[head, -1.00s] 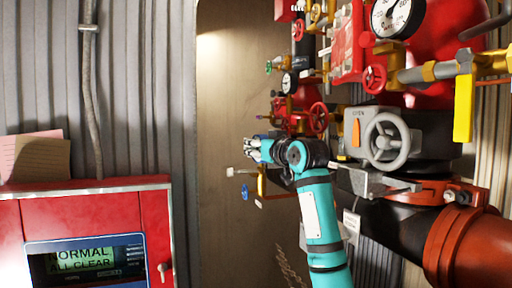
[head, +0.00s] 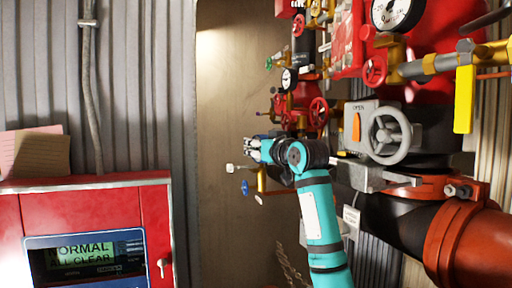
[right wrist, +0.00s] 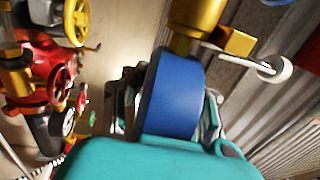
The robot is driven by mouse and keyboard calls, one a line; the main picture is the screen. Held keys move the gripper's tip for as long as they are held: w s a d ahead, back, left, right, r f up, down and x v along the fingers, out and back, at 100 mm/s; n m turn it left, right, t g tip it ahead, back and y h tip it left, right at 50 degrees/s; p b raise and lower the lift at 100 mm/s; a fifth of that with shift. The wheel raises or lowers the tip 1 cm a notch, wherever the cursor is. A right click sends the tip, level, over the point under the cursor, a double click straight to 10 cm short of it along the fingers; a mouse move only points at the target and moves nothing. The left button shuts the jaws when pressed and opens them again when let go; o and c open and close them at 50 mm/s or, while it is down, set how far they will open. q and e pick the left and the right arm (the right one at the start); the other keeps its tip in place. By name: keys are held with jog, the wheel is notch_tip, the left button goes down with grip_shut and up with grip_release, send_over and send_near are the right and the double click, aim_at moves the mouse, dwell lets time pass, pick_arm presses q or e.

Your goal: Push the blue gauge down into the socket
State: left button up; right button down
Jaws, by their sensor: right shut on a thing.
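The blue gauge (right wrist: 172,95) fills the middle of the right wrist view, its broad blue side facing the camera. My right gripper (head: 256,148) is shut on it, with fingers on both sides of the gauge in the wrist view. In the head view the gauge is mostly hidden by the fingers. A brass fitting (right wrist: 200,18) lies just beyond the gauge in the wrist view. I cannot tell whether the two touch or whether this fitting is the socket. My left gripper is not in view.
Red valves and pipes crowd the right side, with a grey handwheel (head: 390,135) beside my right arm. A small blue handle (head: 245,187) sits below the gripper. A red alarm panel (head: 90,215) stands at left. A white-tipped lever (right wrist: 272,69) is near the gauge.

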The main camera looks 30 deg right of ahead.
jog(key=shift+f, duration=0.15)
jog(key=c, duration=1)
grip_release()
jog(key=shift+s, duration=0.3)
jog(key=s, duration=0.7)
jog(key=shift+a, duration=0.25)
jog(key=shift+d, duration=0.1)
